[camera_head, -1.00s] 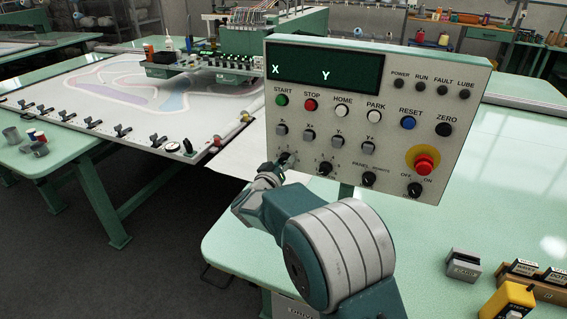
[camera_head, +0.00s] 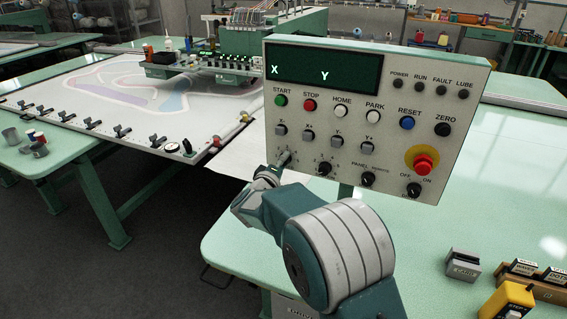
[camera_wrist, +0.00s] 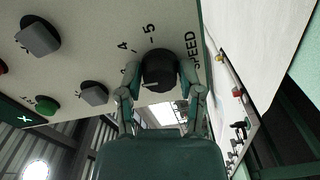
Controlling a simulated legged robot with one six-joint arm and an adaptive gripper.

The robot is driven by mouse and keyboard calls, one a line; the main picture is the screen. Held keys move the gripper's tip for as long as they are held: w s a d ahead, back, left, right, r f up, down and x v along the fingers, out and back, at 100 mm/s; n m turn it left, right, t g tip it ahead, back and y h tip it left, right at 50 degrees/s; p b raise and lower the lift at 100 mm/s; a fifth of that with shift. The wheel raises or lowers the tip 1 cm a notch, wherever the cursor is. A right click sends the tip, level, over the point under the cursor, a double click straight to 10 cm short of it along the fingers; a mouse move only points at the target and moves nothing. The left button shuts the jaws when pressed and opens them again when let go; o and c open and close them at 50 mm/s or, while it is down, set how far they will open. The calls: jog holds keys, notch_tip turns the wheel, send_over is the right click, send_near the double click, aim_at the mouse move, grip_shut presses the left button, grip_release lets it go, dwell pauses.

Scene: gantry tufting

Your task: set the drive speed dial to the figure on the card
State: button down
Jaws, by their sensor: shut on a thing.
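The drive speed dial (camera_wrist: 158,70) is a round black knob with a pale mark at its lower left in the wrist view. The figures 4 and 5 and the word SPEED show beside it; other figures are hidden or hard to read. My gripper (camera_wrist: 157,78) is shut on the dial, one finger on each side. I cannot make out a card with a readable figure.
Another black knob (camera_head: 325,168) sits just right of my gripper, with grey jog buttons (camera_head: 308,135) above. A red emergency stop (camera_head: 424,163) is at the panel's right. A grey labelled block (camera_head: 463,265) and a yellow box (camera_head: 507,302) stand on the green table (camera_head: 430,245).

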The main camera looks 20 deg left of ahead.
jog(key=shift+a+n, duration=0.1)
jog(key=shift+n, duration=0.5)
jog(key=shift+c, duration=1.2)
grip_release()
jog(key=shift+f, duration=0.1)
jog(key=shift+w+a, duration=0.1)
jog(key=shift+a, duration=0.15)
jog(key=shift+d, duration=0.1)
jog(key=s+a, duration=0.1)
jog(key=s, duration=1.1)
jog(key=shift+f, duration=0.1)
